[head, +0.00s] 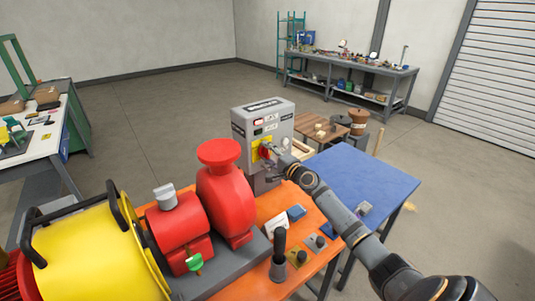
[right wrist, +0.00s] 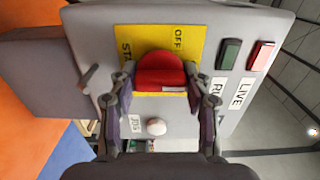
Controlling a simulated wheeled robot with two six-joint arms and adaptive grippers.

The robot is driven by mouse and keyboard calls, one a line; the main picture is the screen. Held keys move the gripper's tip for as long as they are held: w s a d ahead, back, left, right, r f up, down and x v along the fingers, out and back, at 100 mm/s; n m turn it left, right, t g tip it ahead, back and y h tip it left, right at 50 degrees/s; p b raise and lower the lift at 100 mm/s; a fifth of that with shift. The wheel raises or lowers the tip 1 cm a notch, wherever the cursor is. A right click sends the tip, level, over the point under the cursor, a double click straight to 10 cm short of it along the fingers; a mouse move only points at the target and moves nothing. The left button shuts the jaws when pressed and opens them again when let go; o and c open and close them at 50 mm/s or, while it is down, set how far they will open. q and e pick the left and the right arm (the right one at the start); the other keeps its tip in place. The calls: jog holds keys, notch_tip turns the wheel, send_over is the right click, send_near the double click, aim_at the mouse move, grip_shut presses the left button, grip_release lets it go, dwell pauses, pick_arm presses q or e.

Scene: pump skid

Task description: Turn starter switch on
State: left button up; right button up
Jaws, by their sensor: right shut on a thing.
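The starter box (head: 249,121) is a grey box standing at the back of the orange bench. Its red rotary switch (right wrist: 160,72) sits on a yellow plate (right wrist: 190,42) with partly covered lettering, where "OFF" can be read. My right gripper (right wrist: 162,88) is shut on the red switch, one finger at each side of it. In the head view the right gripper (head: 269,155) reaches the box front and partly hides the switch. A red lamp (right wrist: 262,56) near "LIVE" and a dark green lamp (right wrist: 229,52) sit beside the plate. My left gripper is not in view.
A red pump (head: 226,199) and a yellow guarded unit (head: 86,258) stand on the bench left of my arm. A black upright handle (head: 280,252) stands near the front. A blue table (head: 375,178) lies to the right. Open floor surrounds the benches.

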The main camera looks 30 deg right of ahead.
jog(key=o, duration=1.2)
jog(key=shift+c, duration=0.2)
jog(key=shift+s, duration=0.2)
jog(key=s, duration=1.1)
jog(key=shift+s+d, duration=0.3)
jog(key=shift+d, duration=0.15)
jog(key=shift+f, duration=0.1)
